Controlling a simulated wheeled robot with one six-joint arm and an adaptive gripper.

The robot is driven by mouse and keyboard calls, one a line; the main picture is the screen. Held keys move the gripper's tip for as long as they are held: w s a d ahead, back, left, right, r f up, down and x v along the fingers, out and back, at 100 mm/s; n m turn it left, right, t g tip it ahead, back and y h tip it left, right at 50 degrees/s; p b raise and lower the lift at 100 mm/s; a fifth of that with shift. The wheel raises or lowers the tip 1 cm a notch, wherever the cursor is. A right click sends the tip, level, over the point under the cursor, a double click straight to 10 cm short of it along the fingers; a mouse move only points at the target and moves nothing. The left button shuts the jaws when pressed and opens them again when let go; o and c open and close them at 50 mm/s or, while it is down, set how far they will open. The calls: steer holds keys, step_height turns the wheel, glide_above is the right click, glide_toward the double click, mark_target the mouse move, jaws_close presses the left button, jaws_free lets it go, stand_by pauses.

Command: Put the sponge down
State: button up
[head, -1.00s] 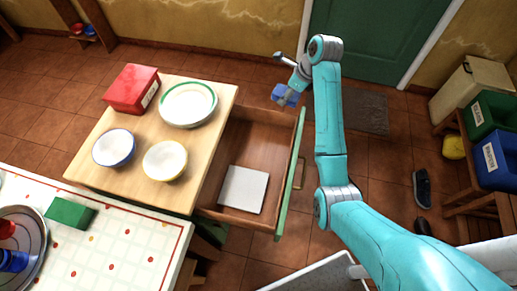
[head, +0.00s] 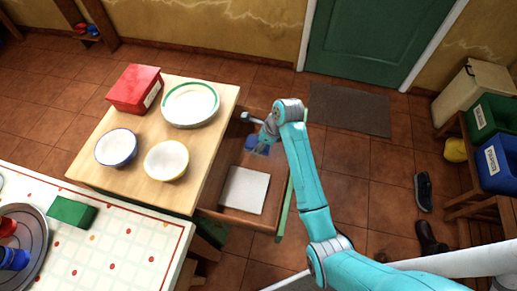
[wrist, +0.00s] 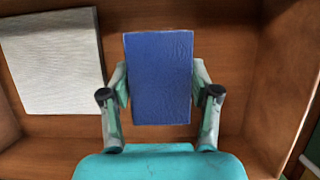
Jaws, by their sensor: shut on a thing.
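A blue sponge (wrist: 160,78) is held between the two fingers of my gripper (wrist: 160,95) in the wrist view. In the head view my gripper (head: 262,147) is over the open wooden drawer (head: 233,213), and the sponge (head: 253,142) shows partly beneath it. The drawer floor (wrist: 225,45) lies behind the sponge in the wrist view. I cannot tell whether the sponge touches it. A white flat square (head: 245,190) lies in the drawer, nearer the front of the picture; it shows at the left in the wrist view (wrist: 52,60).
The wooden counter (head: 137,150) left of the drawer bears a red box (head: 133,88), a green-rimmed plate (head: 190,104) and two bowls. A green block (head: 72,211) lies on the white cloth. Bins stand at the right. The drawer's walls border my gripper.

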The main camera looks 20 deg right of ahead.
steer(key=shift+f, duration=2.05)
steer(key=shift+f, duration=0.1)
steer(key=o, duration=1)
steer(key=shift+c, duration=0.2)
steer(key=v, duration=1.1)
steer(key=shift+r, duration=0.3)
steer(key=shift+s+d+r, duration=0.1)
steer(key=shift+d+r, duration=0.05)
steer(key=shift+r, duration=0.15)
